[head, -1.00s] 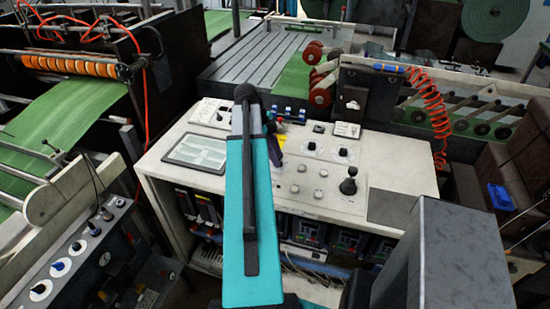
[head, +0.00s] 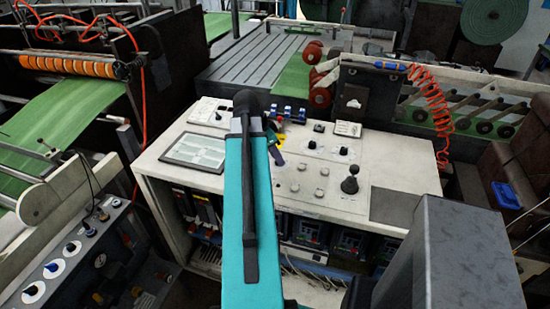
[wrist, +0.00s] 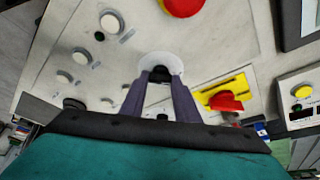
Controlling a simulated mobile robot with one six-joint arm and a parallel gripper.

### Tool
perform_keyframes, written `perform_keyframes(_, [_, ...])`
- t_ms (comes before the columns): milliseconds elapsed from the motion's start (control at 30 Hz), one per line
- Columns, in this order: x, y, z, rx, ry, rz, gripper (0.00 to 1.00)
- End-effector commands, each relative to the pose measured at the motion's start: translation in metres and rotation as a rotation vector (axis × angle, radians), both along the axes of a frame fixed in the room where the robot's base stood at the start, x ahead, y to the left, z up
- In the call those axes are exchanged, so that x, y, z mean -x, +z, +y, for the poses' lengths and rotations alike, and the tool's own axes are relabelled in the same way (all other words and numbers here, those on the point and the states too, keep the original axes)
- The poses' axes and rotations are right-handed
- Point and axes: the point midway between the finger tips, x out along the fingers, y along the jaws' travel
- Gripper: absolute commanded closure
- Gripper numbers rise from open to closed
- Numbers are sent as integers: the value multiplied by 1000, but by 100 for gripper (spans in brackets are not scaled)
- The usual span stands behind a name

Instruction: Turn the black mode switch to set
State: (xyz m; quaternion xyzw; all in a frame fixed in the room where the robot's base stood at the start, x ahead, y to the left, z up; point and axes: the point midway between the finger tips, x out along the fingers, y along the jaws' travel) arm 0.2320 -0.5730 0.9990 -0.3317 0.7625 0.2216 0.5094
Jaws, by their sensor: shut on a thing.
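The black mode switch (wrist: 160,75) sits on a round white dial plate (wrist: 161,60) on the pale control panel. In the wrist view my gripper (wrist: 160,85) has its two dark purple fingers closed on either side of the switch. The fingers hide most of the switch and the lower part of the plate, so I cannot read its pointing or the labels. In the head view my gripper (head: 278,156) is at the panel, partly behind my teal arm, and the held switch is hidden there.
A red switch on a yellow plate (wrist: 226,99) stands close right of my fingers in the wrist view. A red button (wrist: 183,5) and several pale buttons (wrist: 110,23) are nearby. In the head view a black ball-topped lever (head: 349,184) and a tablet-like screen (head: 195,151) flank the arm.

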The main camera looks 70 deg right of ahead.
Motion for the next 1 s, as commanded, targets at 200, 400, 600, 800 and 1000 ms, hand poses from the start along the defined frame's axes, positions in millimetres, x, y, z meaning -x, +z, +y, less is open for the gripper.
perform_keyframes(200, [1, 0, 2, -3, 35, 0, 94])
perform_keyframes(400, [1, 0, 1, -3, 38, 1, 94])
perform_keyframes(600, [0, 0, 1, -3, 38, 1, 63])
perform_keyframes(800, [0, 0, 1, -2, 37, 0, 53])
perform_keyframes(1000, [0, 0, 1, -1, 38, 0, 53])
